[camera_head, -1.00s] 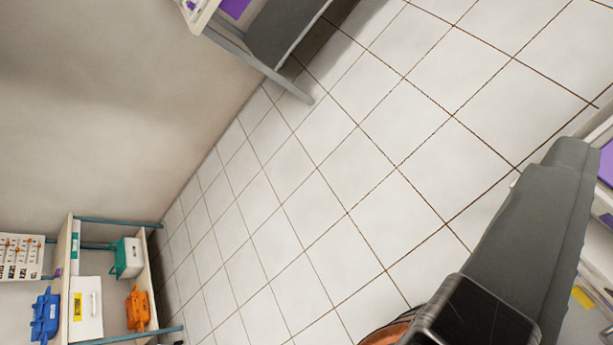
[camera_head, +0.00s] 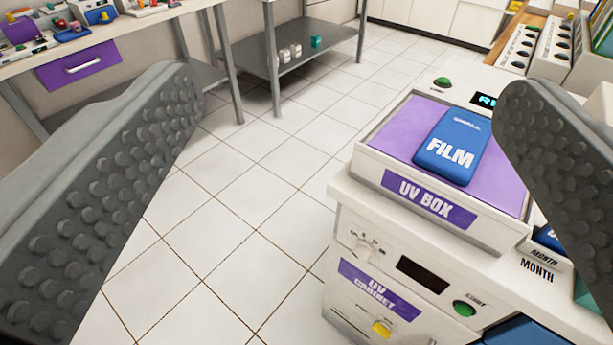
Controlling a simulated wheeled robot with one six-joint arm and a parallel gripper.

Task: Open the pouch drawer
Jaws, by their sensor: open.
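A purple drawer front (camera_head: 79,66) with a white bar handle (camera_head: 83,65) shows at the upper left, under the edge of a bench. It looks closed, and I see no readable label on it, so I cannot tell whether it is the pouch drawer. My gripper (camera_head: 348,90) is open and empty, with one studded grey finger at the left and one at the right. The fingers are well apart from the drawer front and touch nothing that I can see. The left finger hides part of the space below the drawer.
A UV BOX (camera_head: 418,204) with a blue FILM pouch (camera_head: 448,147) on its purple top stands on the UV cabinet (camera_head: 376,290) at the right, close to the right finger. A grey shelf table (camera_head: 300,62) stands at the back. Tiled floor (camera_head: 240,200) lies open between them.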

